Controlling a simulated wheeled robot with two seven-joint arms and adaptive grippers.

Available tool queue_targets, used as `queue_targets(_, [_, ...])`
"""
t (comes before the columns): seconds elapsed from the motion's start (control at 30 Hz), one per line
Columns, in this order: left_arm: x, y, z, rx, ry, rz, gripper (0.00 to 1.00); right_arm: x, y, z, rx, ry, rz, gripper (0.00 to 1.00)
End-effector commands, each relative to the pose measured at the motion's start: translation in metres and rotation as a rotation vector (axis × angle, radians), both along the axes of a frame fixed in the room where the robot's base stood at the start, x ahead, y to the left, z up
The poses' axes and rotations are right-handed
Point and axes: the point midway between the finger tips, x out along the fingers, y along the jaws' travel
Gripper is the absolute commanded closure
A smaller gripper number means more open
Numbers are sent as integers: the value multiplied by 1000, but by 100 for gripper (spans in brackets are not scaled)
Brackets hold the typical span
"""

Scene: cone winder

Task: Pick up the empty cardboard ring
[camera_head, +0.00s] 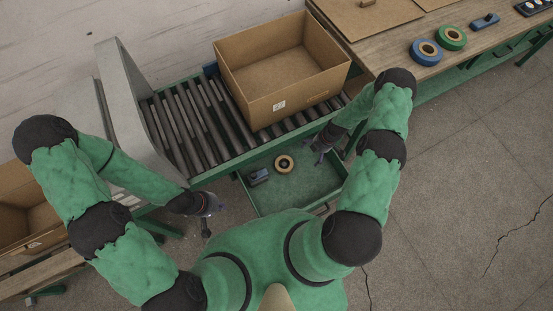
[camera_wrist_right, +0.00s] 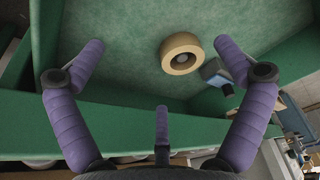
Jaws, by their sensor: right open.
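The empty cardboard ring (camera_head: 284,164), tan with a dark centre, lies flat in the open green drawer (camera_head: 318,187). The ring also shows in the right wrist view (camera_wrist_right: 182,54), between and beyond the spread purple fingers. My right gripper (camera_head: 319,149) is open and empty at the drawer's right back side, to the right of the ring and apart from it. It also shows in the wrist view (camera_wrist_right: 159,60). My left gripper (camera_head: 208,207) is outside the drawer at its left; its fingers are too small to read.
A blue-grey tool (camera_head: 258,177) lies in the drawer left of the ring. An open cardboard box (camera_head: 279,108) stands on the roller conveyor (camera_head: 195,135) behind the drawer. Blue (camera_head: 425,52) and green (camera_head: 451,38) tape rolls sit on the wooden bench (camera_head: 395,60).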

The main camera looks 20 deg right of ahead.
Motion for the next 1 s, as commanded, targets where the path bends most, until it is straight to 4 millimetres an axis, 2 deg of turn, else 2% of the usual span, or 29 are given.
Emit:
queue_targets(0.47, [0,0,-33,0,1,0,100,0,0,-33,0,0,0,0])
queue_targets(0.9, [0,0,-93,0,0,0,100,0,0,-93,0,0,0,0])
queue_targets(1.0, [0,0,-99,0,0,0,100,0,0,-99,0,0,0,0])
